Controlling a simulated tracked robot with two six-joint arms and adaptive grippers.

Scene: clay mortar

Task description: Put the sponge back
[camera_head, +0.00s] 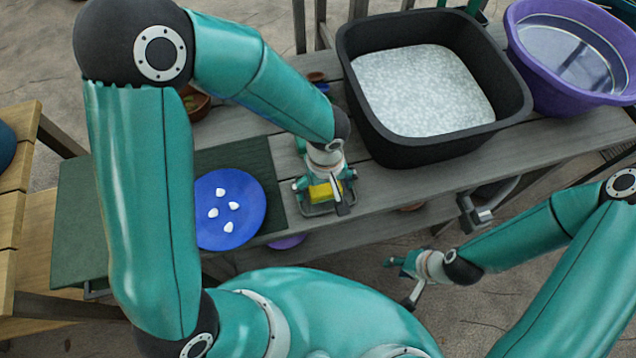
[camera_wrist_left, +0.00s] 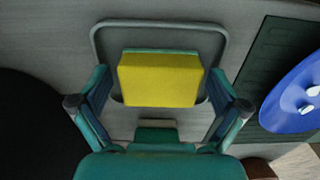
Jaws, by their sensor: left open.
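The yellow sponge (camera_head: 320,192) with a green layer lies on a small grey tray (camera_head: 312,212) on the grey wooden bench. In the left wrist view the sponge (camera_wrist_left: 160,80) sits inside the rim of the tray (camera_wrist_left: 158,22). My left gripper (camera_head: 325,186) is over the tray. In the left wrist view my left gripper (camera_wrist_left: 160,104) is open, with one finger on each side of the sponge and visible gaps. My right gripper (camera_head: 402,272) hangs in front of the bench, away from the sponge, and its opening is unclear.
A black tub (camera_head: 390,145) with whitish foamy contents stands just right of the tray. A purple basin (camera_head: 540,85) of water is further right. Left of the tray, a blue plate (camera_head: 245,225) with several white pieces lies on a dark green mat (camera_head: 255,155).

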